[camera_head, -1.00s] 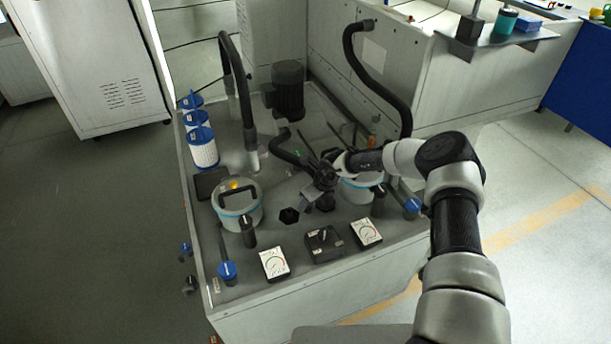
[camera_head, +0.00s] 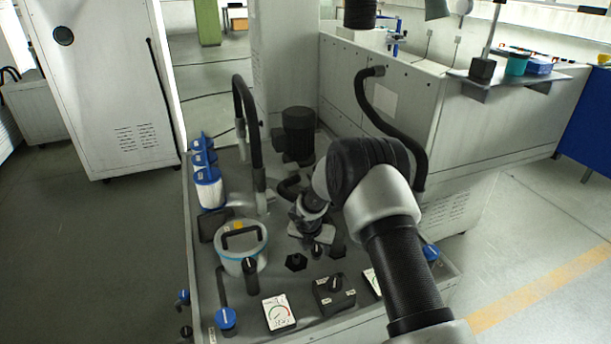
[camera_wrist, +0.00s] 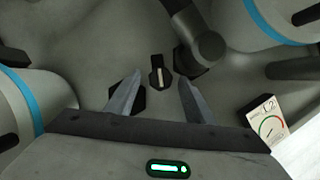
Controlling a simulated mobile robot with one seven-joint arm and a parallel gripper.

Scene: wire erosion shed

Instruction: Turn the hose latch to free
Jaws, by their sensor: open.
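A small black latch knob with a pale pointer line (camera_wrist: 159,72) stands on the grey deck, and I take it for the hose latch. In the wrist view it lies between and just beyond my fingertips, with its line running nearly up and down the picture. My gripper (camera_wrist: 159,80) is open and empty, its two grey fingers pointing down at the deck on either side of the knob. I cannot tell any contact. In the head view my gripper (camera_head: 310,228) is partly hidden by my arm, above the deck's middle.
A black hose elbow (camera_wrist: 203,45) is close to the right finger. Canisters with blue bands stand left (camera_wrist: 42,100) and upper right (camera_wrist: 262,22). In the head view a handled pot (camera_head: 241,262) and a black motor (camera_head: 298,135) flank my gripper.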

